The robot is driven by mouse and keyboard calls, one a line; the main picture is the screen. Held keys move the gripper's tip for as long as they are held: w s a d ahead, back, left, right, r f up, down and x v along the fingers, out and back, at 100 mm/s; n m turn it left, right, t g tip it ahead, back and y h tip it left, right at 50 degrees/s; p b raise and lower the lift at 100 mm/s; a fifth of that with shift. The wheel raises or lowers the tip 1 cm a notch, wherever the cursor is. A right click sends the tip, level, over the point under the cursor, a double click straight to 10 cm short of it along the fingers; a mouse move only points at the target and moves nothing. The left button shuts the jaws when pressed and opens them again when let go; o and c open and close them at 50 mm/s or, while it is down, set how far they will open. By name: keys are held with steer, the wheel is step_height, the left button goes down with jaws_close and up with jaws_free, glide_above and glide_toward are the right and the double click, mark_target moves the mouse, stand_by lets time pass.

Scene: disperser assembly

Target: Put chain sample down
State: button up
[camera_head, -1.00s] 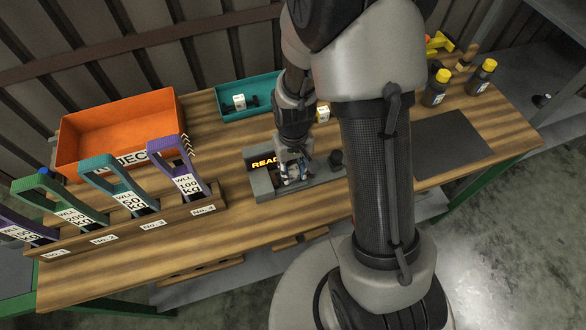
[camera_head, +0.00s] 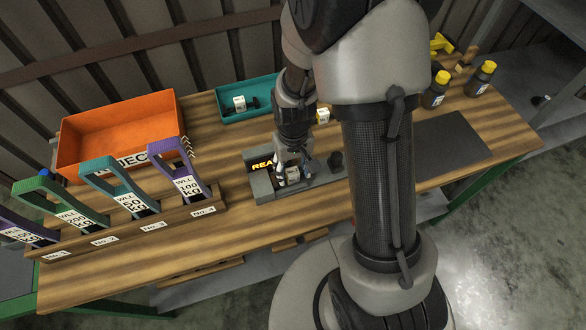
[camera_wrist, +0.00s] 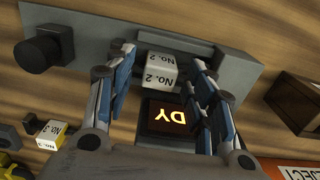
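The chain sample, a white block marked "No. 2" (camera_wrist: 156,73), sits on the grey tester (camera_wrist: 85,40), in front of its lit display. It also shows in the head view (camera_head: 292,175), low between my fingers. My gripper (camera_wrist: 163,66) is around the block with its blue-padded fingers spread to either side. A gap shows at the right finger; the left finger is very near the block, and I cannot tell if it touches. In the head view my gripper (camera_head: 294,172) stands over the tester, partly covering its display text. Any chain under the block is hidden.
A teal tray (camera_head: 226,116) holding a white-labelled sample and a yellow-labelled block (camera_head: 323,115) lie behind. An orange reject bin (camera_head: 90,125) and a wooden rack (camera_head: 130,232) with several coloured handles stand left. Yellow-capped bottles (camera_head: 437,90) and a dark mat (camera_head: 452,137) are right.

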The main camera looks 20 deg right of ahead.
step_height(320, 180, up, 12)
steer(key=p, duration=0.3)
step_height(320, 180, up, 10)
steer(key=r+t, duration=0.1)
steer(key=t, duration=0.1)
glide_above(293, 171)
steer(key=s, duration=0.5)
steer(key=s+r+t, duration=0.2)
steer(key=s+r, duration=0.5)
steer(key=s, duration=0.3)
steer(key=shift+s+r+t, duration=0.2)
steer(key=shift+r+t, duration=0.1)
steer(key=shift+c, duration=0.6)
